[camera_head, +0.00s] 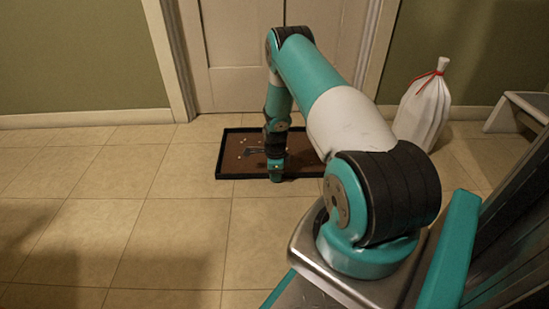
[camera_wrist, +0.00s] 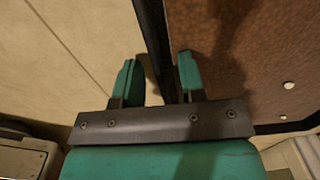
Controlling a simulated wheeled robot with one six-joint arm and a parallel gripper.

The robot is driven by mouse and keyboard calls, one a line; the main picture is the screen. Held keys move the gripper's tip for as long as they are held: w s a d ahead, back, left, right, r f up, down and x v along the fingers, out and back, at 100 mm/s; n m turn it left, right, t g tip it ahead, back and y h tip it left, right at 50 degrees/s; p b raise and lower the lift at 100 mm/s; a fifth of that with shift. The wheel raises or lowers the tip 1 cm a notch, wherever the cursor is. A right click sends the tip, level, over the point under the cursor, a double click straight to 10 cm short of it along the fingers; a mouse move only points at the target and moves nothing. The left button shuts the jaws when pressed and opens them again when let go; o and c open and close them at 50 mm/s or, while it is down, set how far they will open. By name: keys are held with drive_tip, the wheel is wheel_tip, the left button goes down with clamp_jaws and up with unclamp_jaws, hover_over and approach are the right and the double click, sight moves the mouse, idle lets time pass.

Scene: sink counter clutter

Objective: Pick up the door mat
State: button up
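The door mat (camera_head: 234,158) is brown with a raised black border and lies flat on the tiles in front of the door. Several small pale spots show on it. My gripper (camera_head: 276,178) is at the mat's near edge in the head view, pointing down. In the wrist view my gripper (camera_wrist: 157,75) is open, with the mat's black border (camera_wrist: 152,30) running between its two teal fingers. The right finger is on the brown mat side (camera_wrist: 250,60), close to the border. The left finger is over the tile side, with a gap to the border. My arm hides part of the mat.
A closed pale door (camera_head: 235,70) stands directly behind the mat. A white bag with a red tie (camera_head: 422,112) stands on the floor to the right. A pale bench-like object (camera_head: 515,108) is at the far right. The tiled floor (camera_head: 150,220) to the left is clear.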

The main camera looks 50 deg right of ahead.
clamp_jaws()
drive_tip(key=shift+r, duration=0.15)
wheel_tip(320, 180, up, 20)
drive_tip(key=p, duration=1.2)
drive_tip(key=shift+p, duration=0.3)
